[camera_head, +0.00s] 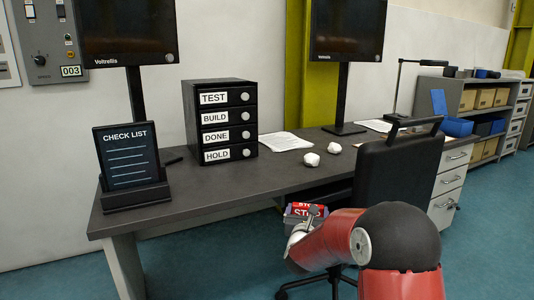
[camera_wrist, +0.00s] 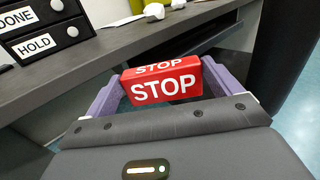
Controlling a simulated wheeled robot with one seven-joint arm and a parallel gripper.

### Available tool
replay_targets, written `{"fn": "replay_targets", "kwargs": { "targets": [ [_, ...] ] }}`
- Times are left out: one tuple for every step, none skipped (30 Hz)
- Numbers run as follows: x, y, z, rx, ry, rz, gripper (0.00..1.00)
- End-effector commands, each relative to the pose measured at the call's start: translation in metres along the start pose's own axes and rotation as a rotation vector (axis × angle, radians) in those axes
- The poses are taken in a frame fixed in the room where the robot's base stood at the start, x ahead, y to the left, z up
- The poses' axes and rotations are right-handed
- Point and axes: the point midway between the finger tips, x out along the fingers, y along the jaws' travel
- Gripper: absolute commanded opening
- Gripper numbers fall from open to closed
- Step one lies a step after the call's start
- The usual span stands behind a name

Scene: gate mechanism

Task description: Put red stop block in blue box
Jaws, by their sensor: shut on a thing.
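The red stop block (camera_wrist: 162,82) has white STOP lettering and sits between the two purple fingers of my gripper (camera_wrist: 160,88) in the wrist view. The gripper is shut on it. In the head view the red stop block (camera_head: 310,207) shows in front of the desk's front edge, partly hidden by my gripper (camera_head: 304,213) and arm. A blue box (camera_head: 457,127) stands at the right by the grey shelf unit. A blue upright piece (camera_head: 439,102) is beside it. The inside of the blue box cannot be seen clearly.
The dark desk (camera_head: 200,190) holds a black drawer unit (camera_head: 222,118), a checklist stand (camera_head: 132,160), papers and crumpled white balls (camera_head: 312,159). A black chair (camera_head: 395,180) stands close to my arm. The grey shelf unit (camera_head: 490,105) holds several bins.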

Motion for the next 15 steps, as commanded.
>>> {"fn": "replay_targets", "kwargs": {
  "targets": [
    [-0.013,-0.014,-0.03,-0.003,0.015,-0.027,0.67],
    [-0.023,-0.02,-0.044,-0.003,0.016,-0.04,0.67],
    [-0.036,-0.028,-0.06,-0.002,0.015,-0.056,0.67],
    [-0.047,-0.034,-0.07,-0.001,0.015,-0.065,0.67],
    [-0.059,-0.038,-0.079,0.0,0.014,-0.073,0.67],
    [-0.074,-0.044,-0.089,0.001,0.013,-0.079,0.67],
    [-0.085,-0.048,-0.094,0.001,0.011,-0.082,0.67],
    [-0.095,-0.051,-0.099,0.001,0.01,-0.085,0.67],
    [-0.107,-0.054,-0.102,0.002,0.007,-0.087,0.67],
    [-0.115,-0.057,-0.104,0.002,0.006,-0.088,0.67],
    [-0.123,-0.058,-0.106,0.002,0.005,-0.088,0.67],
    [-0.131,-0.061,-0.107,0.002,0.004,-0.089,0.67],
    [-0.136,-0.061,-0.107,0.002,0.002,-0.088,0.67],
    [-0.14,-0.063,-0.108,0.001,0.002,-0.089,0.67],
    [-0.143,-0.064,-0.108,0.001,0.0,-0.087,0.67]
  ]
}}
